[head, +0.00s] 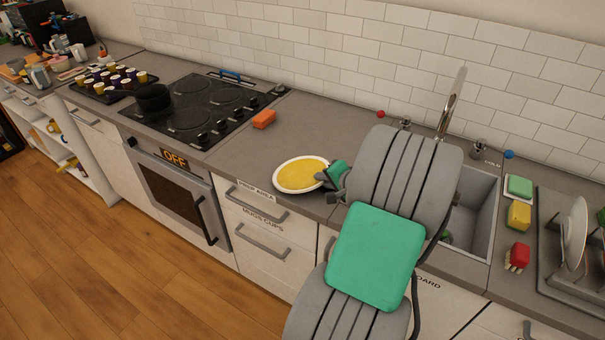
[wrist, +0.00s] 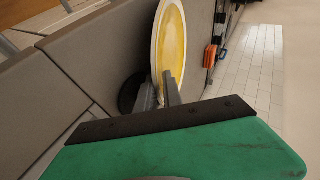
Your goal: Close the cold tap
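The cold tap's grey handle (head: 478,148) stands behind the sink at the right, beside a COLD label and a blue marker (head: 509,154). The metal spout (head: 449,112) rises to its left; its lower end is hidden by my arm. I cannot tell whether water runs. My gripper (head: 328,178) is well left of the tap, at the right rim of a white plate with a yellow surface (head: 299,174). In the wrist view, the two fingers (wrist: 159,94) are at the rim of this plate (wrist: 170,45). I cannot tell whether they pinch it.
A red marker (head: 381,114) and another tap handle (head: 405,123) are behind the sink's left side. My arm covers much of the sink (head: 480,215). Sponges (head: 519,215) and a dish rack (head: 570,265) are at the right. An orange block (head: 264,119) lies near the hob (head: 205,107).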

